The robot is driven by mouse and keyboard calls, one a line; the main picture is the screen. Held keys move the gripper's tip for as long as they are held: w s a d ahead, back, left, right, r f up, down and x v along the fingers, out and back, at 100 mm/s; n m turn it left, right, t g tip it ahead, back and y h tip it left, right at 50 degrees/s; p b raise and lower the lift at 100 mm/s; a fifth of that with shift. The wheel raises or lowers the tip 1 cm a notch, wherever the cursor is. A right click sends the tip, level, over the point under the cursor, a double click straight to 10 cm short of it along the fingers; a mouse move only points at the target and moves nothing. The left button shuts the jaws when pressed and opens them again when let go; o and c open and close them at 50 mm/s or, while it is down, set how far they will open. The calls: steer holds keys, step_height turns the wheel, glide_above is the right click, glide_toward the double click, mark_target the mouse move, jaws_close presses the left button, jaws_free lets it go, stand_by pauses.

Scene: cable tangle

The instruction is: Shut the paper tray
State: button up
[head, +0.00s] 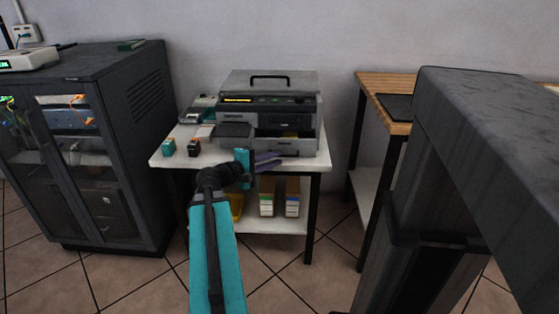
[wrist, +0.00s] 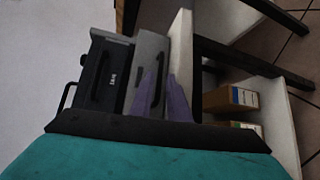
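The printer (head: 268,84) is grey and black and stands on a small white table. Its paper tray (head: 285,147) is the grey front section at the bottom, with a dark handle; it seems to stick out below a dark slot. My gripper (head: 279,157) is in front of the tray, low near the table's front edge. Its two purple fingers (wrist: 161,76) are apart with nothing between them. I cannot tell whether they touch the tray.
The white table (head: 316,161) also bears small teal and dark boxes (head: 169,147) at left. Box files (head: 266,199) stand on its lower shelf. A dark cabinet (head: 135,200) is at left, a wood-topped table (head: 385,87) at right. Floor in front is clear.

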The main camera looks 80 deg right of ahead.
steer(key=shift+x, duration=1.35)
jaws_close()
steer(key=shift+w, duration=0.1)
stand_by(0.4)
